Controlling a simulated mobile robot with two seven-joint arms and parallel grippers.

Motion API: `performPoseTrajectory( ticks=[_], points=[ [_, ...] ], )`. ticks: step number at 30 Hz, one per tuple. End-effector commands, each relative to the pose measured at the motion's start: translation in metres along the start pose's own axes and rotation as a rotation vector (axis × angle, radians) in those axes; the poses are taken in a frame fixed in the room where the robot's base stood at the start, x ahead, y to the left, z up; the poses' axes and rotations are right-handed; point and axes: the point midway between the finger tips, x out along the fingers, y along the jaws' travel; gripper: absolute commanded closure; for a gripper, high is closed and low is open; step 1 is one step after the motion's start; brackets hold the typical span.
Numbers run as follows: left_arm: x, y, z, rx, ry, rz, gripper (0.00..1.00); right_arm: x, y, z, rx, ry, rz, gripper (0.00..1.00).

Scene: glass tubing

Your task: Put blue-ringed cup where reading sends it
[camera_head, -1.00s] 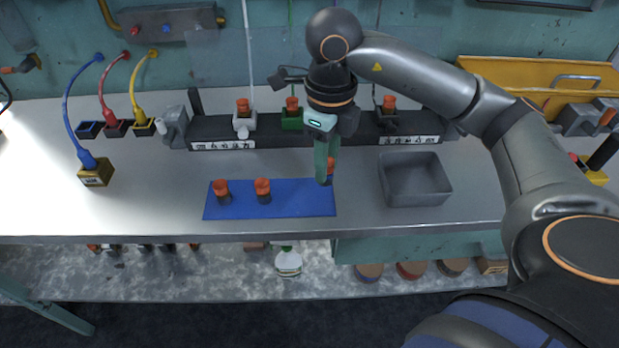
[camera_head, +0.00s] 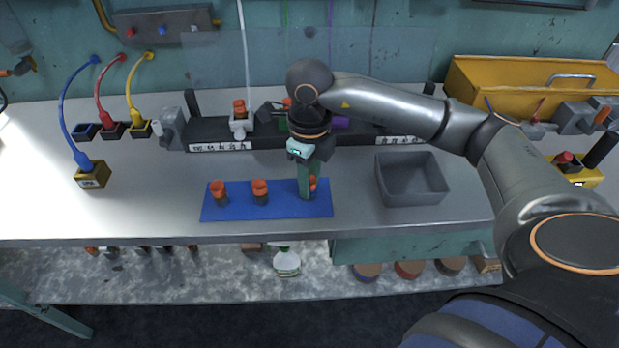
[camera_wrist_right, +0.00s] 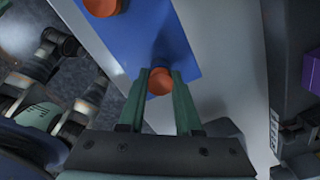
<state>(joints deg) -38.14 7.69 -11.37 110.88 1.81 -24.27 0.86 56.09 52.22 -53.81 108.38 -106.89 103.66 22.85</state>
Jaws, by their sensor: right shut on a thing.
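My right gripper (camera_head: 308,193) is shut on an orange-topped cup (camera_head: 313,184) at the right end of the blue mat (camera_head: 235,212). In the wrist view, the cup's round orange top (camera_wrist_right: 160,82) lies between the two green fingers (camera_wrist_right: 160,95). Two similar cups with dark lower parts, a left one (camera_head: 218,190) and a middle one (camera_head: 260,191), stand upright on the mat. A yellow box (camera_head: 91,175) with a small label or display stands at the left, plugged to a blue cable. My left gripper is not in view.
Behind the mat runs a dark rack (camera_head: 213,133) with a pale holder (camera_head: 240,126), a purple holder (camera_head: 340,122) and label strips. My right arm hides part of it. An empty grey bin (camera_head: 411,180) stands right of the mat. Small coloured sockets (camera_head: 113,129) stand at back left.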

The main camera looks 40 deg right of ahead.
Motion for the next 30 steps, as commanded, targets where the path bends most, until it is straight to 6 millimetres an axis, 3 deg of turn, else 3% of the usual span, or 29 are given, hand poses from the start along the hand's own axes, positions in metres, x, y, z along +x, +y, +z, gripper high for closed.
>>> performPoseTrajectory(
  ticks=[1,2,9,21,30],
  points=[
    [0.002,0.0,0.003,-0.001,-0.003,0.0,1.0,0.004,0.0,0.0,0.0,0.0,0.0,1.0],
    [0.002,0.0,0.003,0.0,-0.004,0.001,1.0,0.003,0.0,0.0,0.0,0.0,0.0,0.66],
    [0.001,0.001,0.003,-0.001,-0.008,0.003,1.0,0.002,0.0,0.0,0.0,0.0,0.0,0.39],
    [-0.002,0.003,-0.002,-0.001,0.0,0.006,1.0,-0.007,0.0,0.001,0.0,-0.003,-0.001,0.37],
    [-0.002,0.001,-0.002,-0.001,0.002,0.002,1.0,-0.07,0.0,0.002,-0.001,-0.007,-0.001,0.37]
  ],
)
